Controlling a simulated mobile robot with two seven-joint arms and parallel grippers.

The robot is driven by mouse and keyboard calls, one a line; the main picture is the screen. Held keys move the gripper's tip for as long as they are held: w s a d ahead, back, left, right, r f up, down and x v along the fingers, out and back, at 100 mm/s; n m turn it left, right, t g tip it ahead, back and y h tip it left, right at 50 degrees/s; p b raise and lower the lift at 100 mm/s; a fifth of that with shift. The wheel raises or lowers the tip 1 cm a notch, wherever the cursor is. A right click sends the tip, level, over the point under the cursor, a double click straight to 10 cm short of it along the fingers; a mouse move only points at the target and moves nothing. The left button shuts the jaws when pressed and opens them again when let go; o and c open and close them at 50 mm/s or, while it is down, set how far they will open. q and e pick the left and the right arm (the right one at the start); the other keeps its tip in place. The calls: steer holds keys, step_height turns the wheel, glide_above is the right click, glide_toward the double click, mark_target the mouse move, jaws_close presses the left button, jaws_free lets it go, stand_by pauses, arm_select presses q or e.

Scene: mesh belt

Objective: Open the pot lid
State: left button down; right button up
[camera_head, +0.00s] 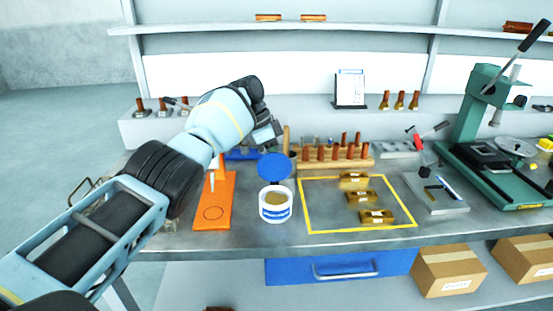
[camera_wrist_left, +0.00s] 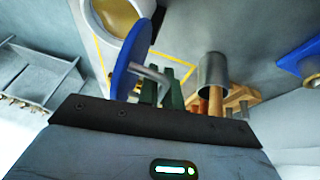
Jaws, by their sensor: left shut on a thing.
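The white pot (camera_head: 275,208) stands on the bench with a tan filling showing inside. Its blue lid (camera_head: 274,167) is raised and stands tilted up at the pot's back edge. In the left wrist view the lid (camera_wrist_left: 132,55) is seen nearly edge-on, with the pot (camera_wrist_left: 112,18) beyond it. A grey bar handle (camera_wrist_left: 150,73) sticks out from the lid. My left gripper (camera_head: 272,143) is behind the lid. Its green fingers (camera_wrist_left: 164,84) are shut on the handle in the wrist view. My right gripper is not in view.
An orange board (camera_head: 222,213) lies left of the pot. A yellow-framed area (camera_head: 320,222) with several brass blocks is to the right. A wooden rack (camera_head: 340,162) of brown-handled tools stands behind. A green press (camera_head: 480,125) stands far right.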

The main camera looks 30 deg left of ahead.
arm_select(q)
steer(key=c, duration=1.8)
jaws_free()
steer(key=shift+f, duration=0.2)
steer(key=shift+c, duration=0.2)
steer(key=shift+r, duration=0.2)
steer(key=b+v, duration=0.1)
steer(key=v, duration=0.6)
steer(key=shift+a+r, duration=0.2)
steer(key=shift+r, duration=0.05)
steer(key=shift+s+f, duration=0.1)
